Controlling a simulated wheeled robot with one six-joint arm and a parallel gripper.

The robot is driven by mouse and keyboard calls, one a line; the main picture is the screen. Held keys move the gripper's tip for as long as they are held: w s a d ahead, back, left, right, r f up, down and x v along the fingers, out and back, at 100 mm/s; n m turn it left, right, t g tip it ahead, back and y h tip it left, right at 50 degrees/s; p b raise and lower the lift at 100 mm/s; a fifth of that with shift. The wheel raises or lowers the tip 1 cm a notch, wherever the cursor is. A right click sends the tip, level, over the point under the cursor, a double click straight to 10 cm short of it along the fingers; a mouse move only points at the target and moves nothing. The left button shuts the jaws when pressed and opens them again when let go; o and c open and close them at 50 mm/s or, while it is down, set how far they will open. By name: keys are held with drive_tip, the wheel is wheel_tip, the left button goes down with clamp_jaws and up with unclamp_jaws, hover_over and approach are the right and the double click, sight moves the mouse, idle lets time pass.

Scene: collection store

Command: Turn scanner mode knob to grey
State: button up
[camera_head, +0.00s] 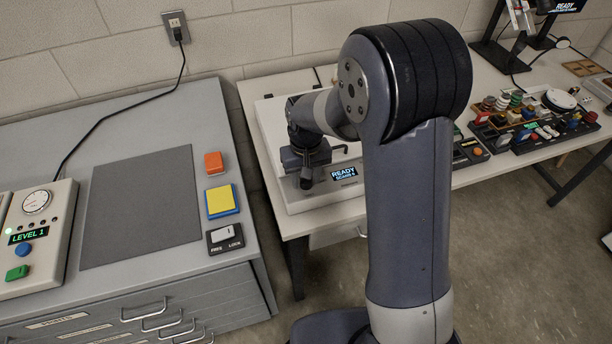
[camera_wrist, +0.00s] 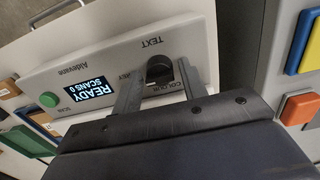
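The scanner (camera_head: 300,110) is a pale flatbed unit on the white table, with a display (camera_head: 343,173) lit READY. The wrist view shows its front panel (camera_wrist: 110,55) upside down, with the same display (camera_wrist: 88,91), a green button (camera_wrist: 49,100) and the dark mode knob (camera_wrist: 160,67). TEXT, COLOUR and a partly covered label ending in REY surround the knob. I cannot tell which label the knob points to. My gripper (camera_wrist: 160,76) has its two fingers apart, one on each side of the knob. A firm hold is not visible. In the head view my gripper (camera_head: 306,172) is over the scanner's front edge.
A grey drawer cabinet (camera_head: 100,120) stands left, with a mat (camera_head: 142,208), orange button (camera_head: 213,162), yellow pad (camera_head: 221,200), FREE/LOCK switch (camera_head: 225,236) and LEVEL 1 device (camera_head: 36,236). Trays of small coloured items (camera_head: 520,135) fill the table's right. A gap separates cabinet and table.

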drive_tip(key=shift+o, duration=0.9)
wheel_tip(320, 180, up, 11)
drive_tip(key=shift+f, duration=0.25)
wheel_tip(320, 180, down, 11)
drive_tip(key=shift+r, duration=0.15)
idle(0.3)
drive_tip(key=shift+r, duration=0.15)
